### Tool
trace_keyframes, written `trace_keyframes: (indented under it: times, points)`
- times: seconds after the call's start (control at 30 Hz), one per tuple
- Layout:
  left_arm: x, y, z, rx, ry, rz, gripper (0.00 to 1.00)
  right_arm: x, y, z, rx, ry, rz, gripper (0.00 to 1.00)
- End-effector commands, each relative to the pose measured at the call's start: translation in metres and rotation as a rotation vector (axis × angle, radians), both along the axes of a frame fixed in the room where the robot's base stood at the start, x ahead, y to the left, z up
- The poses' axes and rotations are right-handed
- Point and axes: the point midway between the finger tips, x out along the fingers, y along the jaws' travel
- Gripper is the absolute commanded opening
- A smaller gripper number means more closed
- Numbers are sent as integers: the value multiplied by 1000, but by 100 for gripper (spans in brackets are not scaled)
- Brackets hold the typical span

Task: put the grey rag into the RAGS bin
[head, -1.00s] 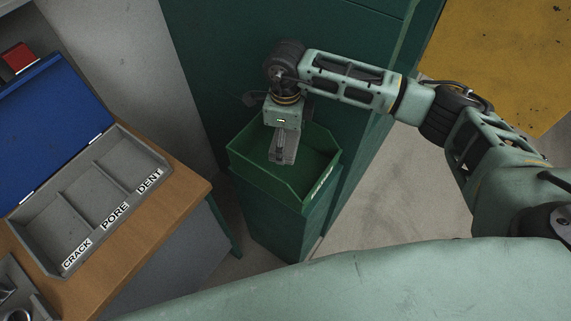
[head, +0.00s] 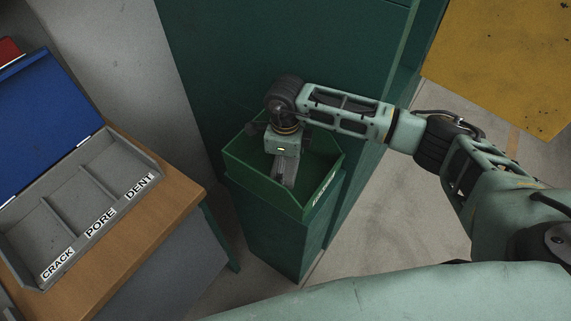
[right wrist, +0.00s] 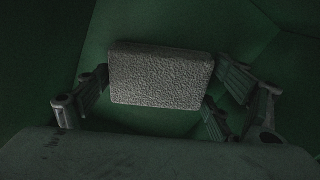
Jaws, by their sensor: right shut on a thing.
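The green RAGS bin (head: 318,203) stands on a green pedestal in the middle of the head view; its label shows at a steep angle. My right gripper (head: 284,182) points down inside the bin's opening, below the rim. In the right wrist view the right gripper (right wrist: 160,95) is shut on the grey rag (right wrist: 160,75), a rough, block-shaped grey piece between its fingers. Green bin walls surround it there. In the head view the rag is hard to tell from the fingers. My left gripper is not in view.
A wooden bench (head: 150,235) at left carries a grey tray (head: 103,232) with CRACK, PORE and DENT compartments and a blue lid (head: 45,120). A green cabinet (head: 290,50) stands right behind the bin.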

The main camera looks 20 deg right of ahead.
Motion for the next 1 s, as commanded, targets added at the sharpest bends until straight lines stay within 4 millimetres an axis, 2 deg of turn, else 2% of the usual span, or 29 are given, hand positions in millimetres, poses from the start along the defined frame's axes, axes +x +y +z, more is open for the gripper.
trace_keyframes:
  times: [0.03,0.07,0.2,0.7,0.87,1.0]
  points:
    - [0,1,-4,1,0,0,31,0,0,-4,0,0,0,61]
    - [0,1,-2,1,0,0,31,0,0,-2,0,0,0,88]
    - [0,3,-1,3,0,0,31,0,0,-2,0,0,0,100]
    - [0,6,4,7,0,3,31,0,0,4,0,0,0,100]
    - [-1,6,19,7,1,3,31,0,0,27,0,-1,1,100]
    - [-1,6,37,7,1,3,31,1,0,56,-1,-3,1,100]
